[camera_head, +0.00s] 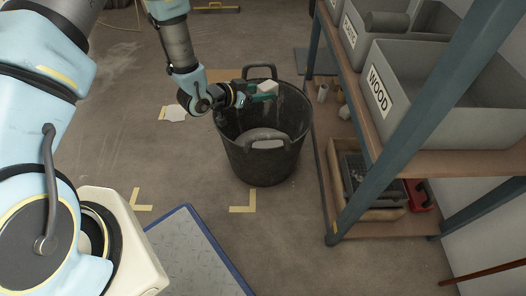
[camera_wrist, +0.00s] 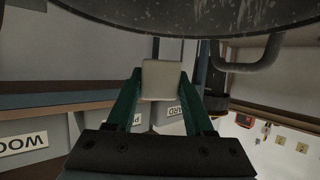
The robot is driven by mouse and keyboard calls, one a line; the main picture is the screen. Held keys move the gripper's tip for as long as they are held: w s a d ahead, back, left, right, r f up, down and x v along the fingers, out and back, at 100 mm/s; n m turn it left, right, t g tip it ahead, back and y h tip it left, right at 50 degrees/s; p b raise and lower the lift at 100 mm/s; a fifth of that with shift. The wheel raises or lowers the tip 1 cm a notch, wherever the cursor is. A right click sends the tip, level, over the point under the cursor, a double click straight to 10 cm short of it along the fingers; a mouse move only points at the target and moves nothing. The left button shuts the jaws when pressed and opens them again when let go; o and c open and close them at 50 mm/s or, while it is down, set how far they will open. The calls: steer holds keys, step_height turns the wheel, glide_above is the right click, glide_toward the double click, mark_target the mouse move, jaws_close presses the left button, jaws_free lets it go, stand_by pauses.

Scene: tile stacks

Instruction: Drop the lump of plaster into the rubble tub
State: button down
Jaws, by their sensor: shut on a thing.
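My gripper (camera_head: 262,92) has green fingers shut on a pale, blocky lump of plaster (camera_head: 265,85). In the wrist view the lump (camera_wrist: 161,80) sits between the two fingertips (camera_wrist: 158,92). The rubble tub (camera_head: 262,165) is a black, round, open bucket with two handles, standing on the floor. In the head view the lump and gripper overlap the tub's far rim and upper inside; I cannot tell their exact height above it. The tub's dark speckled wall (camera_wrist: 190,12) fills the top of the wrist view. A grey rounded piece (camera_head: 263,134) shows inside the tub.
A shelf rack with a blue post (camera_head: 350,185) stands close right of the tub, holding grey bins, one labelled WOOD (camera_head: 425,90). A flat white piece (camera_head: 174,113) lies on the floor to the left. A blue-edged plate (camera_head: 195,255) lies in front.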

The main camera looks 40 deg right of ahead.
steer(key=shift+f, duration=0.15)
steer(key=shift+c, duration=1)
jaws_free()
steer(key=shift+a, duration=0.1)
steer(key=p+v, duration=0.2)
steer(key=v, duration=0.8)
steer(key=shift+a, duration=0.3)
